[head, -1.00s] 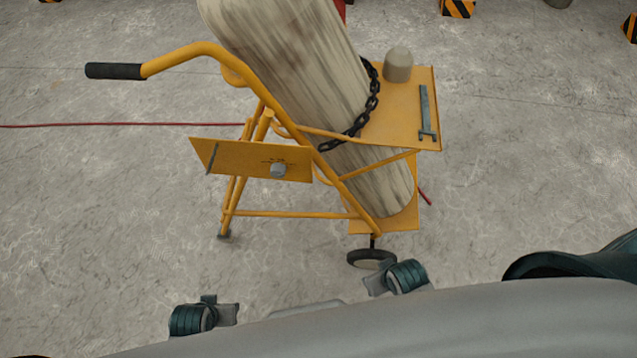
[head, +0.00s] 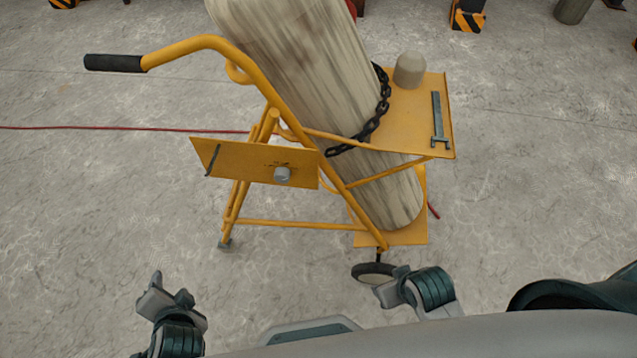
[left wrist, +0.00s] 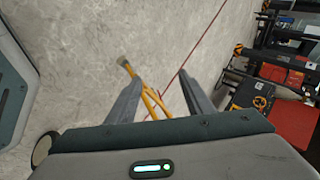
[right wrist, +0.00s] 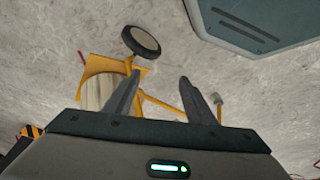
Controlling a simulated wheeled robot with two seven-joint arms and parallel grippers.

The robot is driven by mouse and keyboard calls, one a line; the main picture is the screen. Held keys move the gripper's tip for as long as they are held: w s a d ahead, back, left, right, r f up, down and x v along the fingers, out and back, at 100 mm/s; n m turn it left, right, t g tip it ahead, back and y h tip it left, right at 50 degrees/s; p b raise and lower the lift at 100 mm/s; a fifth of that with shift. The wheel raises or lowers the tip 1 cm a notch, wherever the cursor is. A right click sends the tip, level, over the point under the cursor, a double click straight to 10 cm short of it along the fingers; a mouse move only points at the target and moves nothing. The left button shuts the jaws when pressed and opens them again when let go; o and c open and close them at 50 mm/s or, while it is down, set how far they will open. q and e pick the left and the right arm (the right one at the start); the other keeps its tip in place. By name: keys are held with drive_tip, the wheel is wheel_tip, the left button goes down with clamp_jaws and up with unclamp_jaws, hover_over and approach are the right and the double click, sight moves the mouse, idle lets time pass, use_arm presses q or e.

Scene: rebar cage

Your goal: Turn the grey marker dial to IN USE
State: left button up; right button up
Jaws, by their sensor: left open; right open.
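The grey marker dial (head: 282,174) is a small round knob on the yellow plate (head: 235,160) on the near side of the yellow cylinder trolley (head: 290,224). Dark markings show above the dial, too small to read. My left gripper (head: 157,284) is open and empty at the lower left, apart from the plate and nearer to me. In the left wrist view its open fingers (left wrist: 155,90) have part of the trolley's yellow frame beyond them. My right gripper (head: 390,280) is open and empty near the trolley wheel in the picture. The dial is not visible in either wrist view.
A large pale cylinder (head: 310,70) leans in the trolley, held by a black chain (head: 374,122). A grey cap (head: 410,70) and a wrench (head: 438,120) lie on the yellow shelf (head: 408,125). A red hose (head: 120,129) runs along the floor.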

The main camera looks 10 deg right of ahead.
sight(281, 180)
use_arm(q)
drive_tip(key=w+d+r+m+t+h, duration=0.1)
drive_tip(key=w+d+r+m+t, duration=0.55)
drive_tip(key=m, duration=0.85)
drive_tip(key=s+d+m+t+h, duration=0.1)
drive_tip(key=s+d+m+h, duration=0.2)
drive_tip(key=d+m, duration=0.4)
drive_tip(key=s+d+r+m+t+h, duration=0.1)
drive_tip(key=s+d+m+h, duration=0.2)
drive_tip(key=d+m+h, duration=0.3)
drive_tip(key=d+m, duration=0.2)
drive_tip(key=shift+s+r+m+t, duration=0.25)
drive_tip(key=shift+s+m+t, duration=0.05)
drive_tip(key=shift+t, duration=0.05)
use_arm(e)
wheel_tip(281, 180, down, 17)
drive_tip(key=s, duration=0.1)
drive_tip(key=shift+s, duration=0.25)
use_arm(q)
drive_tip(key=shift+w+d, duration=0.1)
drive_tip(key=shift+w, duration=0.05)
use_arm(e)
drive_tip(key=shift+a+f+g, duration=0.1)
drive_tip(key=shift+g, duration=0.2)
